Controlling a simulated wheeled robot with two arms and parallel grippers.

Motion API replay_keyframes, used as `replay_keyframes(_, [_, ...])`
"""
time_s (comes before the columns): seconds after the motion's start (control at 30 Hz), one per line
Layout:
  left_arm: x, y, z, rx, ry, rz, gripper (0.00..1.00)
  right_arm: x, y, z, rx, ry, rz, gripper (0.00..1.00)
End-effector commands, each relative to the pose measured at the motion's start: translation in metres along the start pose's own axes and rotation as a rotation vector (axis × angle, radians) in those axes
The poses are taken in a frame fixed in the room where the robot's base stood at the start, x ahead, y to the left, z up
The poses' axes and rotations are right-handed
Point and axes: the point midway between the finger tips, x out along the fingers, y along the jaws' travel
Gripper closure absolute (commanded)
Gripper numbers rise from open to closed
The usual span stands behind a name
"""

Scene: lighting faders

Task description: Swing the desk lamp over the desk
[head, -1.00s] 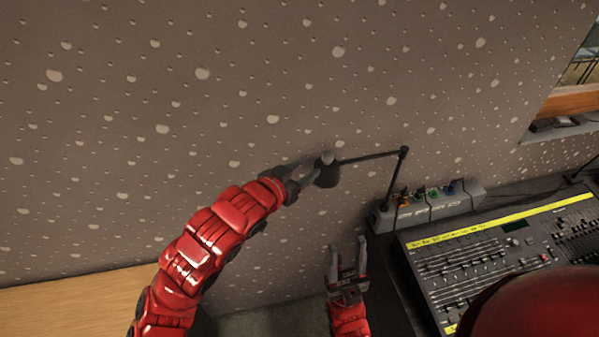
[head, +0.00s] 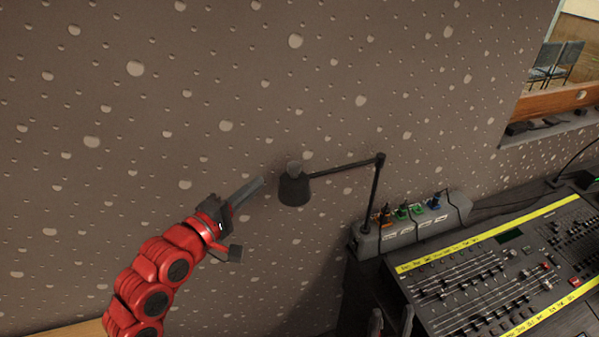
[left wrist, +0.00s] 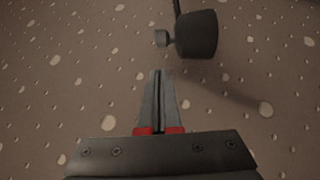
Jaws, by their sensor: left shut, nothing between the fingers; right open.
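The black desk lamp has its head (head: 294,188) left of the desk (head: 352,290), in front of the wall. Its thin arm runs right to an upright post (head: 374,195) behind the mixing console's left end. My left gripper (head: 260,183) is shut and empty, just left of the lamp head with a small gap. In the left wrist view the closed fingertips (left wrist: 158,73) point up toward the lamp head (left wrist: 197,35), which is above and to the right, apart from them. My right gripper (head: 391,318) is open at the bottom edge, by the desk's left side, mostly cut off.
The mixing console (head: 490,275) fills the desk at the right. A grey box with coloured plugs (head: 415,225) stands behind it, near the lamp post. The patterned wall (head: 150,120) is behind everything. Open space lies left of the desk.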

Motion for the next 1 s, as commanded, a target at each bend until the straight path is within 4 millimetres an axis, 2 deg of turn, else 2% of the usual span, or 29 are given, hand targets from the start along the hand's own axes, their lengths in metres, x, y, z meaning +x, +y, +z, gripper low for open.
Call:
replay_keyframes(0.3, [0.053,0.004,0.003,0.006,-0.006,-0.004,1.0,0.021,0.001,-0.004,0.0,0.0,0.0,0.5])
replay_keyframes(0.5, [0.081,0.004,0.003,0.007,-0.004,-0.002,1.0,0.028,0.001,-0.005,0.0,0.0,0.0,0.5])
replay_keyframes(0.7, [0.093,0.001,0.001,0.007,-0.001,-0.004,1.0,0.03,0.002,-0.005,0.0,0.0,0.0,0.5])
replay_keyframes(1.0, [0.094,0.001,0.001,0.008,0.0,-0.003,1.0,0.03,0.002,-0.005,0.0,0.0,0.0,0.5])
